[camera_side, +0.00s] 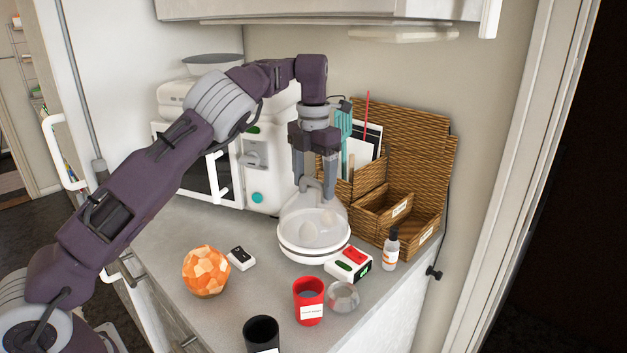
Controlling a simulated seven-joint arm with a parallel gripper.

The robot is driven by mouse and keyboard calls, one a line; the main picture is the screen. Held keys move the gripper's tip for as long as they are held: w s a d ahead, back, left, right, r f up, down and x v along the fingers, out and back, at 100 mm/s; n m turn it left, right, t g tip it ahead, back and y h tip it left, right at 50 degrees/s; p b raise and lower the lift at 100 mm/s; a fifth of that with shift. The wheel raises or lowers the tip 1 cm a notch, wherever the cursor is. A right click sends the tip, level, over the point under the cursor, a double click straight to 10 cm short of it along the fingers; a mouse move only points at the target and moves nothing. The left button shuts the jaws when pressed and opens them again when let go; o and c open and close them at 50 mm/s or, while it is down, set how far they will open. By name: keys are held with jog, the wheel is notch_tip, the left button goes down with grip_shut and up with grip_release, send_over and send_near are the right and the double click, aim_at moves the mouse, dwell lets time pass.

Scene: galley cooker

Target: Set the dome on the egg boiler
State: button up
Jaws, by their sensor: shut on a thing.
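The clear dome (306,218) is at the middle of the counter, with a grey handle on top. The egg boiler (311,252) is a white round base directly below it. Pale egg shapes show through the dome. My gripper (314,192) points down with its fingers shut on the dome's handle. The dome is over the base and looks close to or touching its rim. I cannot tell whether it is fully seated. The handle is partly hidden by the fingers.
A white box with red and green parts (349,264) stands close at the boiler's right. A bottle (391,249), wicker organiser (420,180), red cup (308,300), glass (343,297), black cup (262,334), orange faceted ball (206,271) and microwave (256,172) surround it.

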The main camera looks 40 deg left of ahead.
jog(key=o, duration=1.9)
jog(key=shift+o, duration=0.3)
jog(key=shift+r, duration=2.2)
jog(key=shift+w+a+r, duration=0.15)
jog(key=shift+r, duration=0.6)
jog(key=shift+s+r, duration=0.2)
jog(key=shift+r, duration=0.5)
jog(key=shift+d, duration=0.2)
grip_shut()
jog(key=shift+w, duration=0.1)
